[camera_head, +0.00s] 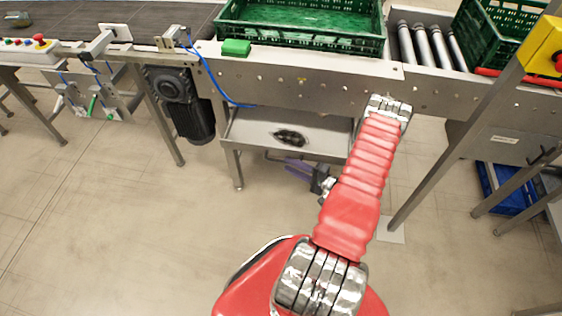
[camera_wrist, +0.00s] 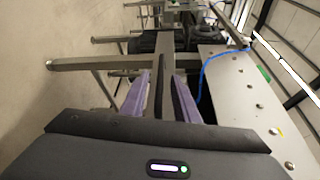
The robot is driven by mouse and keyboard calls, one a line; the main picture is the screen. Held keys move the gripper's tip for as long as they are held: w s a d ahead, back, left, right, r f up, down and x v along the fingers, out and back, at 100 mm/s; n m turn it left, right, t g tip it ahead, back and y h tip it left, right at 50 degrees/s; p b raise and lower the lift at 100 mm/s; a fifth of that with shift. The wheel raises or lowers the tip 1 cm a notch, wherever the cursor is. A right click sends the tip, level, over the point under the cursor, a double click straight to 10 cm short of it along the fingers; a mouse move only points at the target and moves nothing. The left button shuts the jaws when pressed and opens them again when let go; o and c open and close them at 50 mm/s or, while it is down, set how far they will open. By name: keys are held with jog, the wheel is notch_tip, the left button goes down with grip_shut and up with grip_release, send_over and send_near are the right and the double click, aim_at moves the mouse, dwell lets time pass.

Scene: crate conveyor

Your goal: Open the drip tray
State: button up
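The drip tray (camera_head: 250,125) is a shallow grey metal tray under the conveyor frame, with a dark patch in it. My gripper (camera_head: 282,161) is just below the tray's front edge in the head view, partly hidden by my arm. In the wrist view, the two purple fingers of my gripper (camera_wrist: 164,76) stand apart with a gap. A grey metal strip, which looks like the tray's front edge (camera_wrist: 167,62), runs along between them. I cannot tell whether either finger touches it.
Conveyor legs (camera_head: 160,115) stand left of the tray, with a dark motor (camera_head: 180,105) beside them. A blue cable (camera_head: 212,78) hangs along the frame. A green crate (camera_head: 300,38) sits above. A yellow box (camera_head: 543,50) is at right. The floor in front is clear.

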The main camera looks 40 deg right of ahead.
aim_at(281, 161)
jog(key=shift+x, duration=2.55)
jog(key=shift+c, duration=0.5)
grip_shut()
